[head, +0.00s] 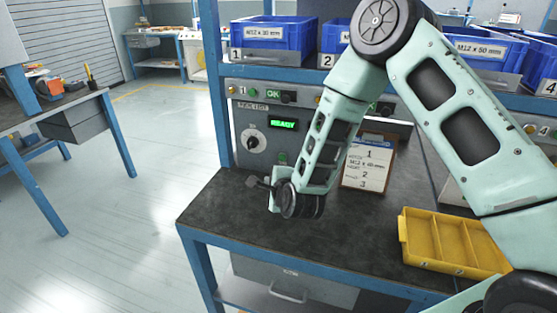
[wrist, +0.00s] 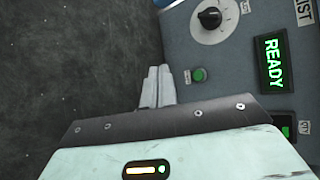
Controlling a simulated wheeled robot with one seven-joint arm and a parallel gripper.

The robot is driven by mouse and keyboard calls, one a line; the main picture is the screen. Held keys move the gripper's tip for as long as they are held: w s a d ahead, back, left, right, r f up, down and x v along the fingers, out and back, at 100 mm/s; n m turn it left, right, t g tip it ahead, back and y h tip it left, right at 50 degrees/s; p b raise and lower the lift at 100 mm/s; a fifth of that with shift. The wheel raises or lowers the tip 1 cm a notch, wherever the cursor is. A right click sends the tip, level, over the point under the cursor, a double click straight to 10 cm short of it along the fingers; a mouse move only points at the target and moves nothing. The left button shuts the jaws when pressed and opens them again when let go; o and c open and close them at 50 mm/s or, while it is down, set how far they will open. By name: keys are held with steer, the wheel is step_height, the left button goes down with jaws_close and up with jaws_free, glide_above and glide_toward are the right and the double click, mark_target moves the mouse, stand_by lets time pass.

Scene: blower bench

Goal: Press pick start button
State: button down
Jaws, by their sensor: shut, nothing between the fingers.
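A small round green button (wrist: 198,74) sits on the grey control panel, beside a black knob; it also shows in the head view (head: 283,157). Its small label is too small to read. My gripper (head: 254,183) is low in front of the panel, just above the dark bench top. In the wrist view my gripper's fingers (wrist: 157,72) are together with nothing between them. Their tips are to the left of the green button in that picture and look apart from it.
The panel carries a black knob (wrist: 210,17) and a lit READY display (head: 283,124). A clipboard (head: 368,165) leans on the bench right of my gripper. A yellow divided tray (head: 403,241) lies farther right. Blue bins (head: 272,34) stand on the shelf above. The bench's front left is clear.

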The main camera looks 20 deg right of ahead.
mark_target(282, 158)
steer(key=shift+w+d+f+m, duration=0.1)
steer(key=shift+w+d+m, duration=0.05)
steer(key=shift+d+m, duration=0.15)
steer(key=shift+a, duration=0.1)
steer(key=w+d, duration=0.1)
steer(key=w, duration=0.1)
steer(key=w+d, duration=0.3)
steer(key=shift+w+d+p, duration=0.15)
steer(key=shift+w+p, duration=0.15)
steer(key=shift+w, duration=0.1)
steer(key=shift+w+d, duration=0.45)
steer(key=shift+w, duration=0.2)
stand_by(1.5)
steer(key=shift+w+d+b, duration=0.2)
steer(key=shift+w+b, duration=0.15)
steer(key=shift+b, duration=0.05)
